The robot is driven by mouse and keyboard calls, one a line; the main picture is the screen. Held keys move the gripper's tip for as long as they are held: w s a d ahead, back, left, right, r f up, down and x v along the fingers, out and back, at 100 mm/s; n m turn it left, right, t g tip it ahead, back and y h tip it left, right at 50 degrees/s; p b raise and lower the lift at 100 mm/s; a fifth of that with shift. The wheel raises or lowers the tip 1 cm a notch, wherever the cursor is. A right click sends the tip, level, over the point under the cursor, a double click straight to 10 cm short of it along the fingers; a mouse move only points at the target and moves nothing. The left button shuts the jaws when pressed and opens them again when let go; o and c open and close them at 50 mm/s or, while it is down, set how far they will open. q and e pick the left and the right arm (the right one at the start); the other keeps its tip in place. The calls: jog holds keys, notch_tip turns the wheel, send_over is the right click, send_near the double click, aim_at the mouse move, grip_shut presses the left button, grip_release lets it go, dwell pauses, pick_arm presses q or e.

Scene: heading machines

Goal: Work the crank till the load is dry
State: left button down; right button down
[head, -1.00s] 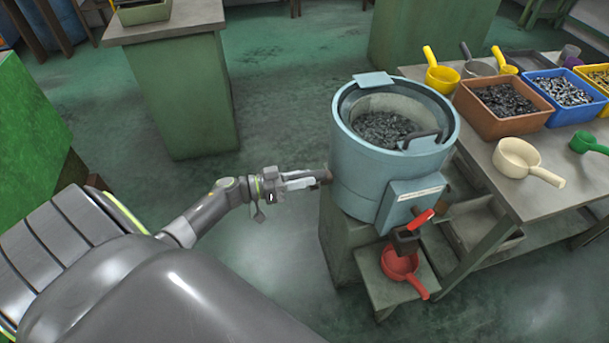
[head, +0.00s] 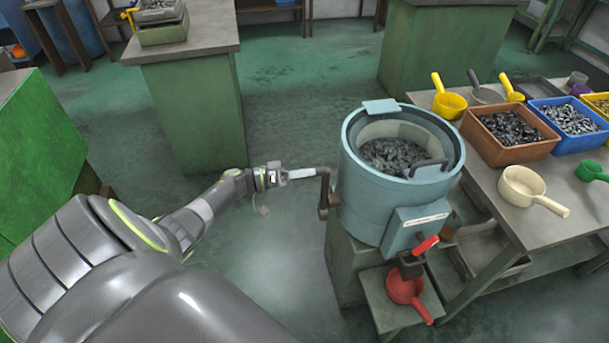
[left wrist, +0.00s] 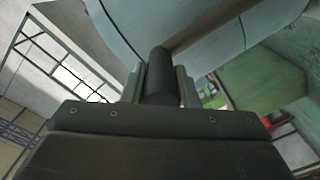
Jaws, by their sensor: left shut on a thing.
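The blue-grey spinning tub (head: 380,202) stands on a green pedestal, with a load of dark small metal pieces (head: 393,154) inside its basket. Whether the load is wet cannot be seen. A brown crank (head: 324,196) sits on the tub's left side, its arm upright with the grip end at the top. My left gripper (head: 314,173) is shut on the crank's grip, which also shows as a dark rod between the fingers in the left wrist view (left wrist: 158,76). My right gripper is not in view.
A red-handled spout (head: 424,247) sits low on the tub's front, above a red ladle (head: 404,287) on a low stand. At right a bench (head: 530,205) bears bins of metal parts and several scoops. The floor left of the tub is clear.

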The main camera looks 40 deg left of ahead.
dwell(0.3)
pick_arm(q)
jog(key=c, duration=1.1)
grip_release()
jog(key=shift+a+f, duration=0.1)
jog(key=shift+b+v, duration=1.5)
jog(key=shift+v, duration=7.25)
